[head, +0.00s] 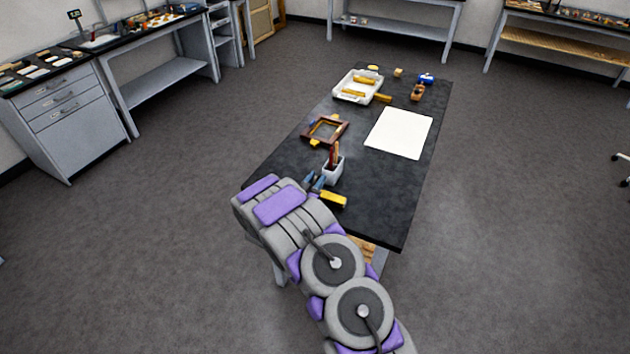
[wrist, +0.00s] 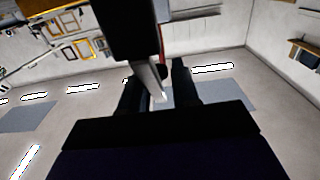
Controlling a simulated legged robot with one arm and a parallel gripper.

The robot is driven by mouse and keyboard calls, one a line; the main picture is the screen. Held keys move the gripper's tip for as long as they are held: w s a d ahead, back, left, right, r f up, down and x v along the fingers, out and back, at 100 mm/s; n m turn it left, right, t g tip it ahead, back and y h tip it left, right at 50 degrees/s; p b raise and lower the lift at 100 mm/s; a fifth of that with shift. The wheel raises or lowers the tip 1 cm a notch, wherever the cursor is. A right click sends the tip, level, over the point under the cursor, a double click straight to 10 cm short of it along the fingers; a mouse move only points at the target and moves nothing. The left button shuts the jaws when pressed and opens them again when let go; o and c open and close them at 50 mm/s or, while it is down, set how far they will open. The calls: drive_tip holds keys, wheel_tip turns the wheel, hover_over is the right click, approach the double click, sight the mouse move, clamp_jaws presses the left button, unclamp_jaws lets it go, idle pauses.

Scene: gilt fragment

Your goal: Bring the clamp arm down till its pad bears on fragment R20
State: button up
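My gripper (wrist: 157,78) shows in the wrist view as two dark fingers standing apart. A pale bar (wrist: 159,88) with a small red part (wrist: 162,45) shows between them; clear room shows between the bar and the right finger. A large dark block above hides the bar's upper end. I cannot tell whether this bar belongs to the clamp. A brown wooden frame (head: 341,131) with gilt and blue pieces lies on the table. I cannot pick out fragment R20, the clamp arm or its pad.
The black table (head: 390,190) bears a white tray (head: 341,92) with gilt pieces, a white sheet (head: 399,132), a grey pot (head: 333,172) with tools and a yellow block (head: 333,199). The table's right front part is bare. Benches line the walls; the floor is open.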

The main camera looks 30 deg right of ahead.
drive_tip(key=shift+d, duration=0.25)
clamp_jaws()
drive_tip(key=shift+w+d+f+g+y+p, duration=0.15)
drive_tip(key=shift+w+d+g+y+p, duration=0.1)
drive_tip(key=shift+g+y+p, duration=0.7)
drive_tip(key=p, duration=0.2)
drive_tip(key=f+y+p, duration=0.1)
drive_tip(key=shift+w+d+g+y+p, duration=0.2)
drive_tip(key=shift+d+g+y+p, duration=0.05)
drive_tip(key=shift+g+p, duration=0.1)
drive_tip(key=shift+d+f+g+y+p, duration=0.1)
drive_tip(key=shift+f+g+y+p, duration=0.3)
drive_tip(key=shift+p, duration=0.8)
drive_tip(key=y+p, duration=0.1)
drive_tip(key=p, duration=0.2)
drive_tip(key=f+g+y+p, duration=0.1)
drive_tip(key=p, duration=0.1)
drive_tip(key=shift+w+d+p, duration=0.1)
drive_tip(key=shift+w+p, duration=0.15)
drive_tip(key=shift+p, duration=0.15)
drive_tip(key=shift+f+g+y+p, duration=0.3)
drive_tip(key=shift+g+y+p, duration=0.15)
drive_tip(key=shift+p, duration=0.55)
drive_tip(key=shift+f, duration=0.1)
